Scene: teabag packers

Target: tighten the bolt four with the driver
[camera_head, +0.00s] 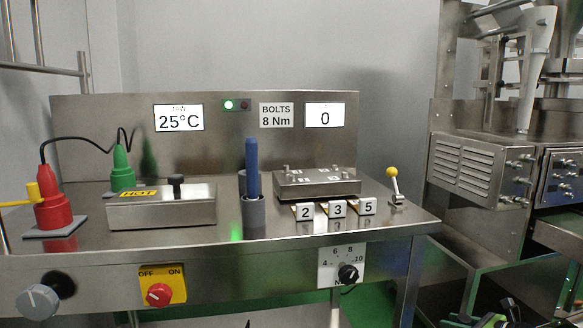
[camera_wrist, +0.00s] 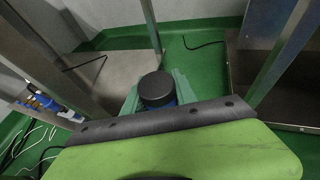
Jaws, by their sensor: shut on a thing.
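In the head view a steel block (camera_head: 317,184) with several upright bolts sits on the bench, right of centre. Its small number labels are too small to read, so I cannot tell which is bolt four. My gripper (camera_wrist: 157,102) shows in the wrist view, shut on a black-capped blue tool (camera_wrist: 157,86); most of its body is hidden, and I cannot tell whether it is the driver. The floor and bench legs lie beyond it. A blue handle (camera_head: 251,166) stands upright in a grey holder (camera_head: 254,212), left of the block.
Number tags 2, 3 and 5 (camera_head: 337,209) stand before the block. A yellow-knobbed lever (camera_head: 393,174) is to its right. A box marked HOT (camera_head: 162,207) and red (camera_head: 54,210) and green (camera_head: 122,170) cones are left. The display reads 0 (camera_head: 325,116); a dial (camera_head: 348,274) is on the front.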

